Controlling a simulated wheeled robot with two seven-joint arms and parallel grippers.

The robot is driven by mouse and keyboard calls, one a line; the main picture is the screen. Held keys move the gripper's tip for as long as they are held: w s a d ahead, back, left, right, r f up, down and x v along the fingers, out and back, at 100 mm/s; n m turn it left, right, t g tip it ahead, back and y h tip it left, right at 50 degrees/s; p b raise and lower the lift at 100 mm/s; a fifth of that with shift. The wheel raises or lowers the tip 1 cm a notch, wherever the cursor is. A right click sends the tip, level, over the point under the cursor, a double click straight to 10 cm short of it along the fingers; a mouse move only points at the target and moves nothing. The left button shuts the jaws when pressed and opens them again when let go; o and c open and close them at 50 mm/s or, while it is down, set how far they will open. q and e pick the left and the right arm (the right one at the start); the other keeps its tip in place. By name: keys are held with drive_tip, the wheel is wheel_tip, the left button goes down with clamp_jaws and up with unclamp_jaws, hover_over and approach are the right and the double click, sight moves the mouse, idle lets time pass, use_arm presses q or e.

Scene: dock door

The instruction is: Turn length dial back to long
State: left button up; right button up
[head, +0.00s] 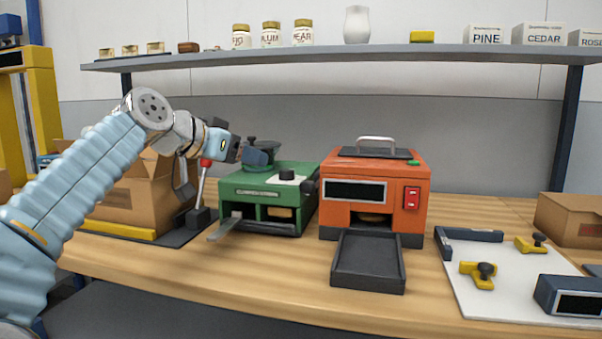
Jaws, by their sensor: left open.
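A green machine (250,193) stands mid-bench with a dark hopper on top and an open front. A black knob (287,175) with a white base sits on its top near the front right, and a dark round knob (309,187) shows at its right side. I cannot read any length marks, so I cannot tell which is the length dial. My left gripper (246,153) is open at the hopper's left, above the machine's rear left; its fingertips are hard to make out against the hopper, and contact cannot be told. My right gripper is out of view.
An orange machine (410,185) with a black tray in front stands close on the right. A red-topped lever (203,175) and a cardboard box (135,200) are at the left. A white board (500,290) with yellow clamps lies at right. A shelf (340,54) with jars runs above.

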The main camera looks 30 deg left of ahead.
sight(284, 170)
use_arm(q)
drive_tip(key=p+x, duration=0.1)
drive_tip(key=x, duration=1.1)
drive_tip(key=shift+w+f, duration=0.2)
drive_tip(key=shift+w, duration=0.1)
drive_tip(key=c, duration=1)
drive_tip(key=shift+w+a+m+g+h+p, duration=0.15)
drive_tip(key=shift+m+g+h+p, duration=0.35)
drive_tip(key=shift+m+h, duration=0.7)
drive_tip(key=shift+c, duration=0.2)
drive_tip(key=o, duration=1)
drive_tip(key=shift+o, duration=0.2)
